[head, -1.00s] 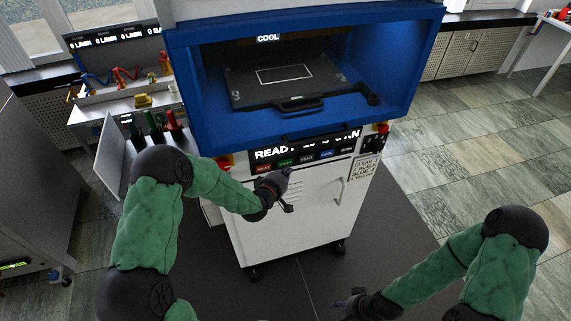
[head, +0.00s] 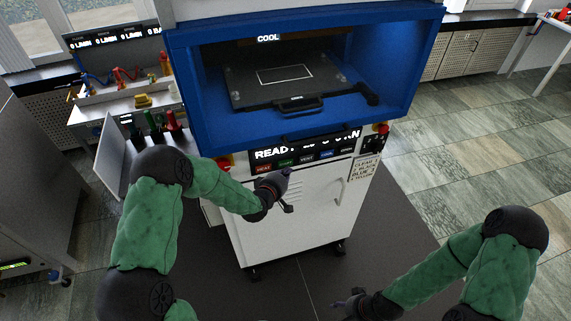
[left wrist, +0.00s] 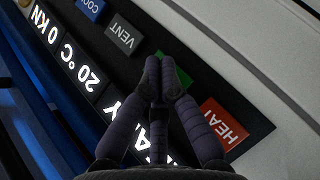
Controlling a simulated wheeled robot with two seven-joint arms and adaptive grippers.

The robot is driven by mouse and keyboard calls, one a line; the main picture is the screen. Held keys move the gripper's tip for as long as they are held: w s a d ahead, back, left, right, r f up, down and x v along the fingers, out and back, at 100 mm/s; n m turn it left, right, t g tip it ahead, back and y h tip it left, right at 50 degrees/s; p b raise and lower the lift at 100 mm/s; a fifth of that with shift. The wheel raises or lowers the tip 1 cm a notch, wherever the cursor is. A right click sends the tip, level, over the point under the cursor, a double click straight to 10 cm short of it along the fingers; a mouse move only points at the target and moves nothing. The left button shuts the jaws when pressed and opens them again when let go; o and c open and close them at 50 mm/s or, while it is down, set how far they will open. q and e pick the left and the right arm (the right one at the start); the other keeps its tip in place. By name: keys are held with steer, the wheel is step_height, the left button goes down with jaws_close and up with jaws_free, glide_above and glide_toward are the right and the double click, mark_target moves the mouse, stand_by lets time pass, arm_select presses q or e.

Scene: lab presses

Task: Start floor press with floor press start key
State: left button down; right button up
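The floor press (head: 225,140) stands ahead with a blue open-fronted chamber above a white cabinet. Its key row shows a red HEAT key (left wrist: 224,122), a green key (left wrist: 172,72), a grey VENT key (left wrist: 124,36) and a blue COOL key (left wrist: 92,7). The green key also shows in the head view (head: 286,162). My left gripper (head: 287,182) is in front of the panel, just below the keys. In the left wrist view its fingertips (left wrist: 162,68) are together and overlap the green key, hiding its label. I cannot tell whether they touch. My right gripper (head: 342,305) is low at the front.
A lit display (head: 262,154) runs above the keys. Red knobs (head: 381,128) sit at the panel's ends, and a note (head: 366,170) hangs at its right. A dark plate with a handle (head: 297,104) lies in the chamber. The floor at right is clear.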

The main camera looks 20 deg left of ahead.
arm_select(q)
steer(key=shift+w+a, duration=0.1)
steer(key=shift+w, duration=0.05)
steer(key=shift+w+a+b, duration=0.15)
steer(key=shift+w+b, duration=0.05)
steer(key=shift+b, duration=0.15)
